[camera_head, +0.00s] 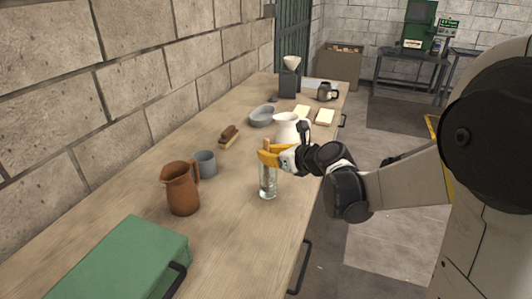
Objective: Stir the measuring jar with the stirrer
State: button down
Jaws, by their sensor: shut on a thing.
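A clear glass measuring jar (267,186) stands upright on the wooden bench, near its right side. My gripper (267,156) has yellow fingers and is right above the jar's mouth, reaching in from the right. It is shut on the stirrer (266,144), whose thin brown top sticks up above the fingers. The stirrer's lower part is hard to see through the glass, and I cannot tell how deep it reaches. The fingers cover the jar's rim.
A white pitcher (286,127) stands close behind my gripper. A grey mug (205,164) and a brown jug (181,191) stand left of the jar. A green case (125,258) lies at the front. A brush (229,136) and grey bowl (262,116) are farther back. The bench right-front is clear.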

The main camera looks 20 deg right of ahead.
jog(key=shift+s+d, duration=0.35)
jog(key=shift+d, duration=0.1)
jog(key=shift+w+d, duration=0.1)
jog(key=shift+w, duration=0.05)
jog(key=shift+w+d, duration=0.3)
jog(key=shift+w, duration=0.15)
jog(key=shift+a, duration=0.1)
jog(key=shift+w+a, duration=0.4)
jog(key=shift+a, duration=0.05)
